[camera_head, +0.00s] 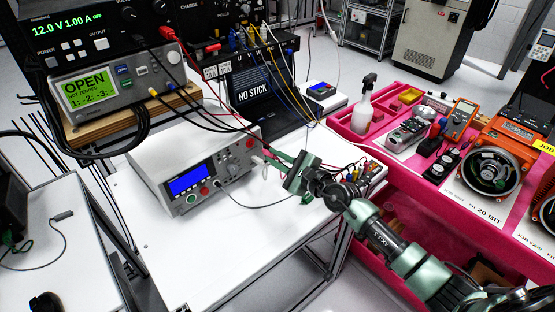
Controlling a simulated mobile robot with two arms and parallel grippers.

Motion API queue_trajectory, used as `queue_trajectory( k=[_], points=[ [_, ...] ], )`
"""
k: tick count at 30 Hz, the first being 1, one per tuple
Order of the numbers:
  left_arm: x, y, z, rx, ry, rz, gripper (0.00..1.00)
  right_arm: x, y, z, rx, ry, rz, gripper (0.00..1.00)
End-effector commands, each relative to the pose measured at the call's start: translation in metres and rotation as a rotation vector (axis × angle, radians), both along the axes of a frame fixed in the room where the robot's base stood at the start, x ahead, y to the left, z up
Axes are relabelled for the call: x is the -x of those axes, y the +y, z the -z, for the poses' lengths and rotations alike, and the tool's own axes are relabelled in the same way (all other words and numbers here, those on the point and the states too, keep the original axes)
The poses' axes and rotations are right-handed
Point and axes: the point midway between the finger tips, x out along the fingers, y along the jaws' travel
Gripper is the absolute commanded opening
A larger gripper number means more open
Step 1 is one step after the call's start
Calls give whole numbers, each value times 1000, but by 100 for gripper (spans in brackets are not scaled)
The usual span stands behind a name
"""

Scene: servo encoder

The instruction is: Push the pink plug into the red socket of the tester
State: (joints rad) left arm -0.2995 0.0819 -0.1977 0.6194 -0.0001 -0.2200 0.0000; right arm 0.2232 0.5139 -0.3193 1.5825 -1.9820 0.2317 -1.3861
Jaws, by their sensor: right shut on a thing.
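The tester is a white box (217,132) with a blue screen (189,182) on its front panel, standing on the white bench. Its front panel carries small knobs and sockets, with red spots by the screen and near the right end; which is the red socket is too small to tell. My right gripper (268,161) reaches in from the right, its green fingers close to the right end of the panel. It is shut on the pink plug (265,171), of which only a small bit shows. Whether the plug touches the panel cannot be told. My left gripper is not in view.
A power supply (95,35) and a meter reading OPEN (92,91) stand on a wooden shelf behind left. Dark cables hang over the tester, and a grey lead crosses the bench. A pink tray with tools (450,215) lies right. The bench front (215,240) is clear.

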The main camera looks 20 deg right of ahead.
Motion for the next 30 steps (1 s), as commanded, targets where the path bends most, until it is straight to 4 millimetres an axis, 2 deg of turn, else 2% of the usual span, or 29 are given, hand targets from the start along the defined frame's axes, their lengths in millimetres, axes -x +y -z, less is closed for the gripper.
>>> queue_trajectory(
  k=[18, 30],
  points=[
    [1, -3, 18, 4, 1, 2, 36, -40, 18, 6, -1, -1, -2, 0],
    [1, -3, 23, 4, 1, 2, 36, -55, 25, 8, 0, 1, -3, 0]
  ],
)
